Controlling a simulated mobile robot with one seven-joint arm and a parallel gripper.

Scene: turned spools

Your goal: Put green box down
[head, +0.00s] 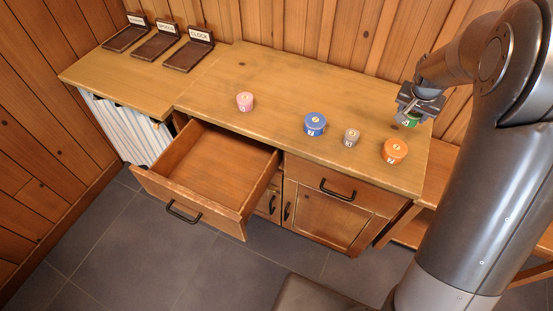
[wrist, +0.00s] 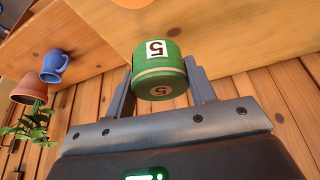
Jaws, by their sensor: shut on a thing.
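The green box (wrist: 158,70) is a small round container with a white label reading 5. In the wrist view it sits between the two fingers of my gripper (wrist: 160,92), which is shut on it. In the head view my gripper (head: 415,108) is over the right back end of the wooden counter (head: 270,70), with part of the green box (head: 410,121) showing below it. The rest of the box is hidden by the gripper there. I cannot tell whether the box touches the counter.
An orange box (head: 395,150), a grey box (head: 351,137), a blue box (head: 315,124) and a pink box (head: 245,101) stand on the counter. An empty drawer (head: 222,165) is open. Labelled dark trays (head: 188,55) lie at the back left. A blue mug (wrist: 54,66) and a potted plant (wrist: 30,90) show in the wrist view.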

